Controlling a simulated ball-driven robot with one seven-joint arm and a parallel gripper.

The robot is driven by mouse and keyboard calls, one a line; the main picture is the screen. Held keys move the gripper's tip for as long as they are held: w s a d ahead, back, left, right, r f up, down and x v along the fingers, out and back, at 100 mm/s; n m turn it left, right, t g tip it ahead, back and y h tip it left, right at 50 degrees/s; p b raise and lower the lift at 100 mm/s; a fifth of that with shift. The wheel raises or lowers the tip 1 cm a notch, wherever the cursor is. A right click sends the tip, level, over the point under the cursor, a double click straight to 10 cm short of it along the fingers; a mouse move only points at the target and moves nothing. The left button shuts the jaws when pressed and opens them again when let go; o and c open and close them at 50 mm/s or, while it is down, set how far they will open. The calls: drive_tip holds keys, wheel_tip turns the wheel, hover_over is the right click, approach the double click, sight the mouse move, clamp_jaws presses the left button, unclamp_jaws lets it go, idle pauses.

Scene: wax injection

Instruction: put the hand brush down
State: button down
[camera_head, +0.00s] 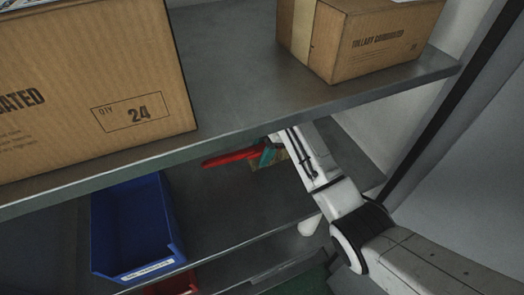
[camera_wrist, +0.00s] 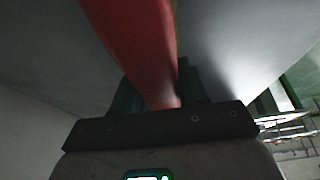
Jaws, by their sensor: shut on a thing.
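The hand brush shows as a long red part (camera_head: 232,157) in the head view, under the upper shelf and over the lower shelf. In the wrist view its red part (camera_wrist: 137,45) runs up from between the dark green fingers. My gripper (camera_head: 268,156) is shut on the brush, and my arm reaches in from the right. The fingers also show low in the wrist view (camera_wrist: 156,95). A small tan patch sits beside the fingers; I cannot tell whether it is bristles. I cannot tell whether the brush touches the lower shelf.
The upper shelf (camera_head: 235,85) overhangs the gripper and carries a large carton (camera_head: 85,75) and a smaller carton (camera_head: 375,40). A blue bin (camera_head: 135,225) stands left on the lower shelf (camera_head: 230,205). The shelf between bin and arm is bare. A red bin (camera_head: 172,285) is below.

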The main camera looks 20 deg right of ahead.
drive_tip(key=shift+s+f, duration=0.25)
drive_tip(key=shift+f, duration=0.45)
drive_tip(key=c, duration=0.6)
unclamp_jaws()
drive_tip(key=shift+f, duration=0.15)
drive_tip(key=shift+r, duration=0.5)
drive_tip(key=v, duration=0.4)
drive_tip(key=shift+w+d+f+b, duration=0.15)
drive_tip(key=shift+d+b, duration=0.05)
drive_tip(key=shift+b, duration=0.2)
drive_tip(key=d, duration=1.1)
drive_tip(key=shift+d+b, duration=0.15)
drive_tip(key=shift+b, duration=0.2)
